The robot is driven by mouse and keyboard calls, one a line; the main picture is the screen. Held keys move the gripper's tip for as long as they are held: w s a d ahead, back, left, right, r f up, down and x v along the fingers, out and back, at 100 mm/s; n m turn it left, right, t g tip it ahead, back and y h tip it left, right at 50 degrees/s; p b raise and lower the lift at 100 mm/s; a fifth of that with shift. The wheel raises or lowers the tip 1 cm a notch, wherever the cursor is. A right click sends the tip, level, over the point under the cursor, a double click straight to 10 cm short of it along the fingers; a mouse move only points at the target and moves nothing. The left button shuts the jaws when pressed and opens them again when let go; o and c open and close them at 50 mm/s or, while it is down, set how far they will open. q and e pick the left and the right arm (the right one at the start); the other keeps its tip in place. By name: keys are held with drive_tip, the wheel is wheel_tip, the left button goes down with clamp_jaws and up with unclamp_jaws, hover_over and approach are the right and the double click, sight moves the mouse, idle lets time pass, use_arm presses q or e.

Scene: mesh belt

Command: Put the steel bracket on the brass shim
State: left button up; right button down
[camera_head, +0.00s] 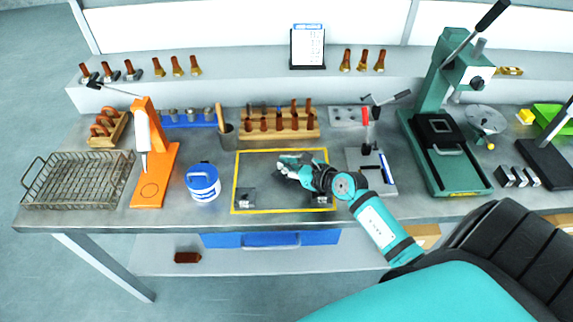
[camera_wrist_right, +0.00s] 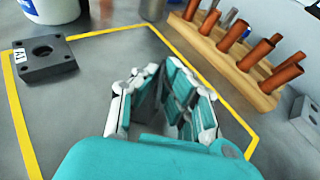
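My right gripper (camera_head: 283,168) is over the yellow-framed work area on the bench. In the right wrist view its fingers (camera_wrist_right: 165,85) stand apart, with nothing clearly held between them. I cannot single out the steel bracket or the brass shim for sure. Small grey angled metal pieces (camera_head: 515,177) stand at the right of the bench, and a flat brass-coloured piece (camera_head: 509,71) lies on the back shelf at the right. A dark block with a round hole (camera_head: 245,198) sits in the frame's front left corner; it also shows in the right wrist view (camera_wrist_right: 43,55). My left gripper is out of view.
Another dark block (camera_head: 321,200) is at the frame's front right corner. A blue-white tub (camera_head: 202,184), an orange press (camera_head: 157,172) and a wire basket (camera_head: 78,181) stand left. A wooden rack (camera_head: 278,132) is behind; a green press (camera_head: 442,150) stands right.

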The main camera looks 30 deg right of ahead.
drive_tip(key=shift+f, duration=0.15)
drive_tip(key=c, duration=1.5)
unclamp_jaws()
